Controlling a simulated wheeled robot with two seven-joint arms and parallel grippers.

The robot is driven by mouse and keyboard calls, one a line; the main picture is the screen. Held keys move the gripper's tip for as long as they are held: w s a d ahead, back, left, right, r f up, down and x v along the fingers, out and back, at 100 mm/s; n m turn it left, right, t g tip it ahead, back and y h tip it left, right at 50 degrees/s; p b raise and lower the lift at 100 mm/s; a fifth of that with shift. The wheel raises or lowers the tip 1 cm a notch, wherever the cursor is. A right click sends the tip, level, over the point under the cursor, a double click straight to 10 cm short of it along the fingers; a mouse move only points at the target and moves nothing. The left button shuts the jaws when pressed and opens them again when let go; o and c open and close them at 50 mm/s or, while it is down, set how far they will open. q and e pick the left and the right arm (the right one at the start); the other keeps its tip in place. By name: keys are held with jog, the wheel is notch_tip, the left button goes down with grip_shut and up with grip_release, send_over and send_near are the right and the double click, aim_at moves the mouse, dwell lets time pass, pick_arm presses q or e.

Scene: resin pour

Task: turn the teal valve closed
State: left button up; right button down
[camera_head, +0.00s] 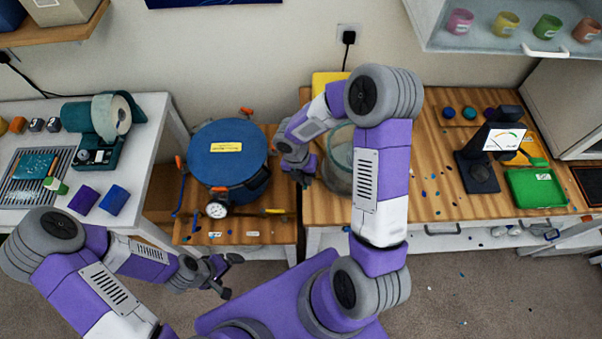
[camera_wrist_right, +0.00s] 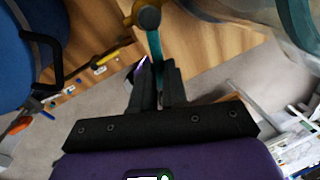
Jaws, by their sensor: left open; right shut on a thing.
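The teal valve handle (camera_wrist_right: 155,46) shows in the right wrist view as a narrow teal lever hanging from a brass-coloured valve body (camera_wrist_right: 147,16). My right gripper (camera_wrist_right: 158,78) is shut on the lever, with one dark finger on each side of it. In the head view my right gripper (camera_head: 303,176) is just right of the blue pressure pot (camera_head: 212,138), and I cannot make out the valve there. My left gripper (camera_head: 228,276) is open and empty, in front of the wooden stand and below the pot's gauge (camera_head: 217,210).
The pot stands on a low wooden stand (camera_head: 200,238). A large clear container (camera_head: 338,160) is close right of my right gripper, partly behind my arm. The wooden bench (camera_head: 430,190) holds a scale and a green tray (camera_head: 536,188). A white table (camera_head: 145,140) is at left.

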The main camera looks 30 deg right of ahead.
jog(key=shift+s+d+r+n+p, duration=0.1)
jog(key=shift+s+d+n+p, duration=0.15)
jog(key=shift+n, duration=0.45)
jog(key=shift+s+d+n+p, duration=0.15)
jog(key=shift+d+n, duration=0.15)
jog(key=shift+n, duration=0.4)
jog(key=c, duration=1.1)
grip_release()
jog(key=shift+c, duration=0.2)
jog(key=r, duration=0.2)
jog(key=a+r, duration=0.1)
jog(key=r, duration=0.2)
jog(key=r+p, duration=0.1)
jog(key=r, duration=0.1)
jog(key=shift+w+a+r, duration=0.15)
jog(key=shift+w+r, duration=0.05)
jog(key=shift+w, duration=0.05)
jog(key=shift+f, duration=0.1)
